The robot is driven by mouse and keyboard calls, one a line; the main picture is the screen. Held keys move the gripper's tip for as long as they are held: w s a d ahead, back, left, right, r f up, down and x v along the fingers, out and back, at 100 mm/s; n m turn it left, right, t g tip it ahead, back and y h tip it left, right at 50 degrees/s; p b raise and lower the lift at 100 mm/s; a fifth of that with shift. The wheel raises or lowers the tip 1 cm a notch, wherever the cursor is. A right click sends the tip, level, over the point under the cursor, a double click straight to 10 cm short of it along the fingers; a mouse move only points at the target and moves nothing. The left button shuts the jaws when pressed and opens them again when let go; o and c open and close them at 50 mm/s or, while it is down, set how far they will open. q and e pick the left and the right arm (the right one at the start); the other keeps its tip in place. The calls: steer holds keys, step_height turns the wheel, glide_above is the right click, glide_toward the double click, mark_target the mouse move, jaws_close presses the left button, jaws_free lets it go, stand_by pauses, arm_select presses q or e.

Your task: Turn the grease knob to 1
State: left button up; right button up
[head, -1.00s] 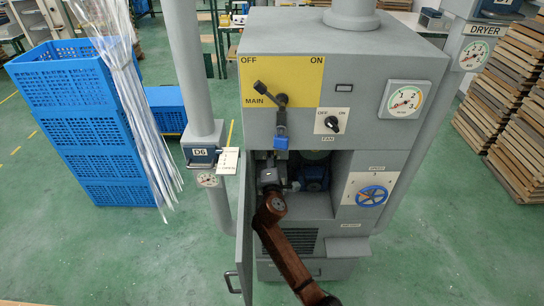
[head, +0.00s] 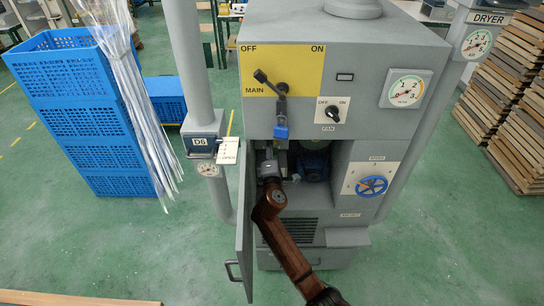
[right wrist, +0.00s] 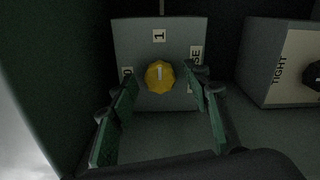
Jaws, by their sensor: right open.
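The grease knob (right wrist: 160,76) is a yellow scalloped knob on a grey box face (right wrist: 140,100) in the right wrist view. Its white mark stands about upright, toward the label 1 (right wrist: 159,35) above it. A 0 label (right wrist: 126,73) is on its left; a partly hidden label ending in "SE" is on its right. My right gripper (right wrist: 160,82) is open, with green fingers on the left and right of the knob; contact cannot be told. In the head view my right gripper (head: 271,167) is inside the cabinet opening, and the knob is hidden. My left gripper is not in view.
The grey cabinet (head: 425,65) has an open door (head: 246,230) close left of my arm. A TIGHT-labelled box (right wrist: 283,65) with a black knob (right wrist: 314,74) stands right of the grease box. A blue handwheel (head: 372,186) is on the cabinet front.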

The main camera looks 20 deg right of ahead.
steer(key=v, duration=1.1)
